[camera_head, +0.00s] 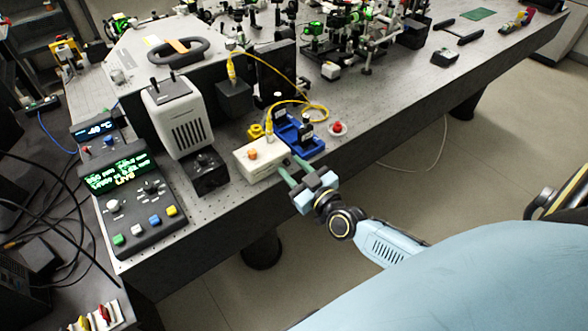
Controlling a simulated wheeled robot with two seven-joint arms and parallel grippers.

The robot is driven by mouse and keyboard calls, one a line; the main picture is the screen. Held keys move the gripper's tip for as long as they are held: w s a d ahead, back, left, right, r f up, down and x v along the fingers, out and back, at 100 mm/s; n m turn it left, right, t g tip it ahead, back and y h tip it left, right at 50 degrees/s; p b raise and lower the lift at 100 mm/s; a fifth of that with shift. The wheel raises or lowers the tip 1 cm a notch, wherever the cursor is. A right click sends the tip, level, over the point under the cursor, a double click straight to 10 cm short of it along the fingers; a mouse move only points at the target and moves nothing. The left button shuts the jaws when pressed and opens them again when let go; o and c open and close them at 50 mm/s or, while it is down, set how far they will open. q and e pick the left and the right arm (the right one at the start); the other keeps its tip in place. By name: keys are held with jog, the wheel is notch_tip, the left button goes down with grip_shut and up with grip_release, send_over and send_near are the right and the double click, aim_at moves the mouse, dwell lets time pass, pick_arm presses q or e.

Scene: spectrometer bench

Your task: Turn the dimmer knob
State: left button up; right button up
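A cream box (240,167) with an orange knob (253,154) on its top sits near the front edge of the bench. This looks like the dimmer, though no label is readable. A black box (211,178) with a dark knob stands just left of it. My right gripper (289,165) is at the bench's front edge, to the right of the cream box. Its two green fingers point toward the box and are apart, with nothing seen between them. The fingertips are close to the box's right end; I cannot tell if they touch it. My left gripper is not in view.
A blue tray (316,145) with dark bottles and a red-topped round item (337,129) lie just beyond my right gripper. A white vented lamp housing (190,125) and a control console (150,235) stand left. A yellow cable (285,75) loops behind. Open floor lies in front.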

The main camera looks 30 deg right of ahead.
grip_shut()
jog(key=shift+m, duration=0.4)
jog(key=m, duration=0.4)
jog(key=shift+m+p, duration=0.3)
jog(key=shift+m, duration=0.1)
jog(key=m, duration=0.5)
jog(key=shift+a+m, duration=0.1)
jog(key=shift+m, duration=0.2)
